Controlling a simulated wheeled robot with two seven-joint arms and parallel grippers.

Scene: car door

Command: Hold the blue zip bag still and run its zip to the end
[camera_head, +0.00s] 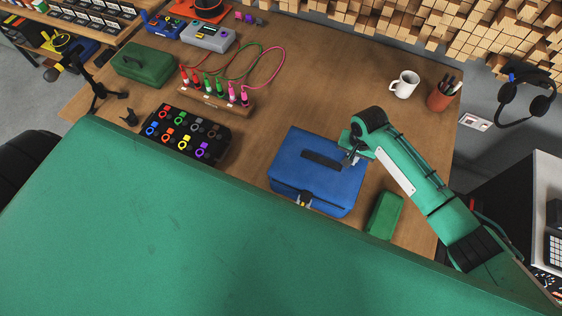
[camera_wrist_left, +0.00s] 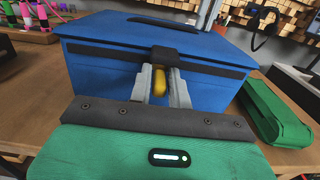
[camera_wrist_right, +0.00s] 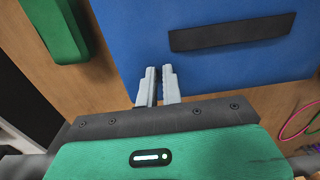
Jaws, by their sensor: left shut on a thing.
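The blue zip bag (camera_head: 300,175) is a box-like case with a black strap on its lid, on the wooden table. My left gripper (camera_head: 303,201) is at its front side. In the left wrist view (camera_wrist_left: 162,85) its fingers are shut on a yellow zip pull (camera_wrist_left: 160,82), just below a black tab on the dark zip band (camera_wrist_left: 100,52). My right gripper (camera_head: 350,157) is at the bag's right side, over the lid's edge. In the right wrist view its fingers (camera_wrist_right: 160,72) are close together beside the lid; whether they pinch the bag is unclear.
A green case (camera_head: 384,215) lies right of the bag. A black tray of coloured rings (camera_head: 187,135) and a wooden block with coloured plugs (camera_head: 215,95) stand to the left. A white mug (camera_head: 404,85) and a pen cup (camera_head: 440,97) stand behind. Table behind the bag is clear.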

